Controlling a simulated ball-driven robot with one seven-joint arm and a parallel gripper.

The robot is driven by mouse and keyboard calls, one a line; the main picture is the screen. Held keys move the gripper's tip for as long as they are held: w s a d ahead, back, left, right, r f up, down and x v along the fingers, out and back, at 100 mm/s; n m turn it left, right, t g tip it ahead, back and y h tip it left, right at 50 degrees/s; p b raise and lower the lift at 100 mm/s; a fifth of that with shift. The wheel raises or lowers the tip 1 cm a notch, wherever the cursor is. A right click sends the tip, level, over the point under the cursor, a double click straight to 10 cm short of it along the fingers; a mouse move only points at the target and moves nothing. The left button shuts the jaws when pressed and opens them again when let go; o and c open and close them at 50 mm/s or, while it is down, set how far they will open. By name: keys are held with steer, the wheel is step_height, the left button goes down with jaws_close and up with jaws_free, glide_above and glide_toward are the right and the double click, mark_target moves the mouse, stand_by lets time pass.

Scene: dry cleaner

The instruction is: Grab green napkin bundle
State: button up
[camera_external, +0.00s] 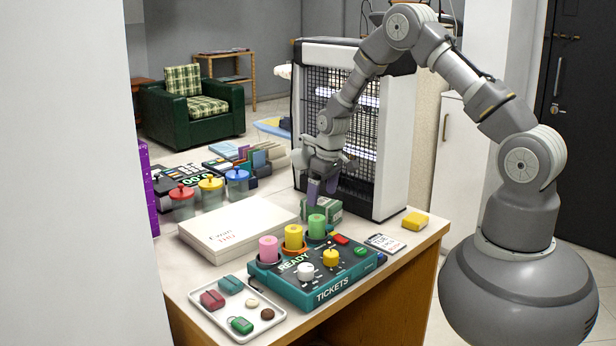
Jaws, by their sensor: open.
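A green, boxy folded bundle (333,211) sits on the counter (408,233) behind the ticket console, partly hidden by a green cylinder and my gripper. It looks like the green napkin bundle. My gripper (322,189) points down with its fingers spread, directly over or at the top of this bundle. I cannot tell whether the fingers touch it or straddle it. Nothing shows held between them.
A white box (238,228) lies left, a tall black-grille heater-like unit (392,150) close behind. A tray (270,316) of small items and a yellow block (415,221) flank the console.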

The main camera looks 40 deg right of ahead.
mark_target(321, 201)
steer(key=f, duration=0.2)
steer(key=f+b, duration=0.1)
steer(key=f, duration=0.1)
steer(key=f+b, duration=0.1)
steer(key=shift+w+f, duration=0.35)
steer(key=shift+f, duration=0.05)
steer(key=shift+r, duration=0.1)
steer(key=c, duration=1.1)
steer(key=shift+c, duration=0.2)
steer(key=shift+r, duration=0.1)
